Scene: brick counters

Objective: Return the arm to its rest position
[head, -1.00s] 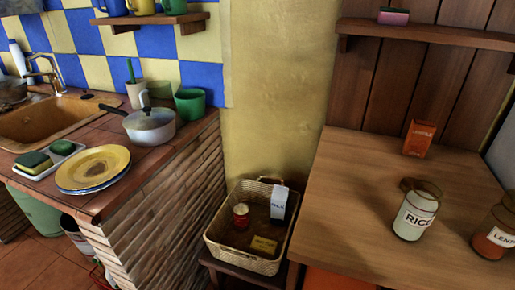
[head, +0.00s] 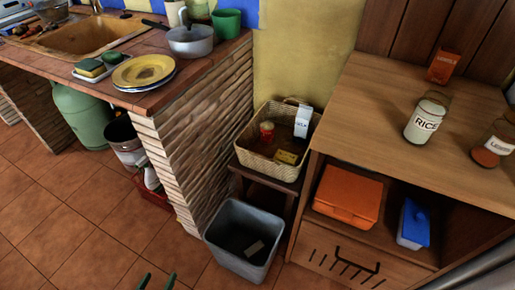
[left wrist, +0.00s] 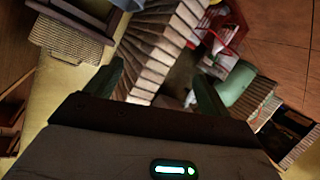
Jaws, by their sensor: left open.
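My left gripper (head: 158,280) shows only as two dark green fingertips at the bottom edge of the head view, in front of the tiled floor. It is open, with nothing between the fingers. In the left wrist view the gripper (left wrist: 158,88) shows its two fingers spread apart, with the brick counter side behind them. The rest of the left arm is out of the head view. My right gripper is not in view.
A grey bin (head: 212,238) stands on the floor right of the fingertips. A wicker basket (head: 247,154) sits on a stool behind it. The brick counter (head: 185,135) is at left, a wooden cabinet (head: 325,252) at right. Floor (head: 75,225) at left is clear.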

